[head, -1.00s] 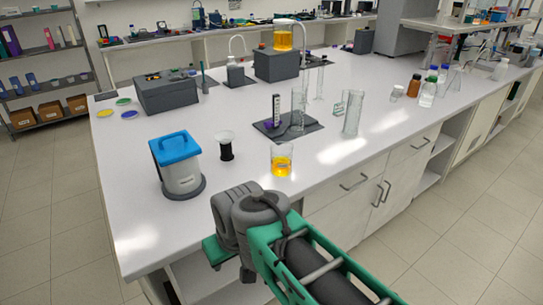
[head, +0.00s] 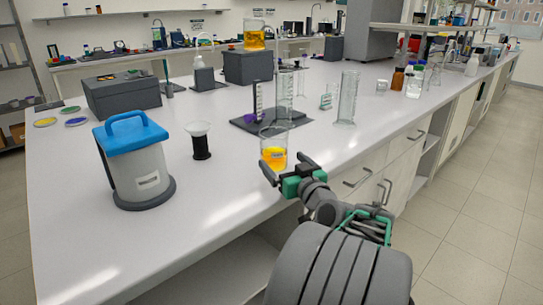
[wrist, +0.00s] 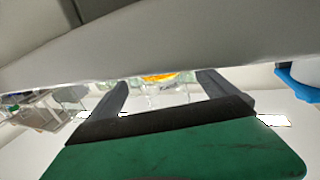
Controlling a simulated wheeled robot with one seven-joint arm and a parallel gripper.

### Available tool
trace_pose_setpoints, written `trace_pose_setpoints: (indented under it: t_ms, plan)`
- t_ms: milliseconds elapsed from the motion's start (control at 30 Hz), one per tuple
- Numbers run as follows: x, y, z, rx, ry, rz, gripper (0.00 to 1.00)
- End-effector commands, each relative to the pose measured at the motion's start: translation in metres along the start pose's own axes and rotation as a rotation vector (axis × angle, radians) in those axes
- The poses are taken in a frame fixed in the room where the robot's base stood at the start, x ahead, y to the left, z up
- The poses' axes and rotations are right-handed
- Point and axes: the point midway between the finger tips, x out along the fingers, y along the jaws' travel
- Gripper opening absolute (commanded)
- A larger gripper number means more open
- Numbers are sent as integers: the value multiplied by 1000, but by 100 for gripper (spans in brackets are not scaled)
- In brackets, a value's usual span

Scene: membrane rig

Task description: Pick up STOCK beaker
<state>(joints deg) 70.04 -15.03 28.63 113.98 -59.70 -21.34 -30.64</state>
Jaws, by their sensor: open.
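A clear glass beaker with yellow-orange liquid (head: 273,156) stands upright near the front edge of the bench; its label is too small to read in the head view. My gripper (head: 287,166) is open, low over the bench edge, just in front of this beaker and pointing at it. In the wrist view the beaker (wrist: 158,84) shows ahead, between the two grey fingers of the gripper (wrist: 164,88). Its upper part is hidden there by a pale surface. A second beaker with yellow liquid (head: 254,38) sits on a dark box at the back.
Behind the beaker are a dark stand plate (head: 240,122) and a tall glass cylinder (head: 285,95). Another cylinder (head: 347,98) stands to the right. The bench front-left is clear.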

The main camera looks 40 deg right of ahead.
Motion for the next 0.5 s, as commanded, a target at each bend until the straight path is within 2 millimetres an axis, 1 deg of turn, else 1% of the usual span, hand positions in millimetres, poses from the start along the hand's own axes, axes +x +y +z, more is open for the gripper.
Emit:
trace_pose_setpoints:
  t_ms: [100,233,333,500]
  plan:
    - [22,-4,-4,-1,-1,-5,96]
    - [42,-5,-3,0,-2,-4,96]
    - [47,-5,-2,1,-2,-3,96]
    - [46,-4,-3,0,-2,-2,96]
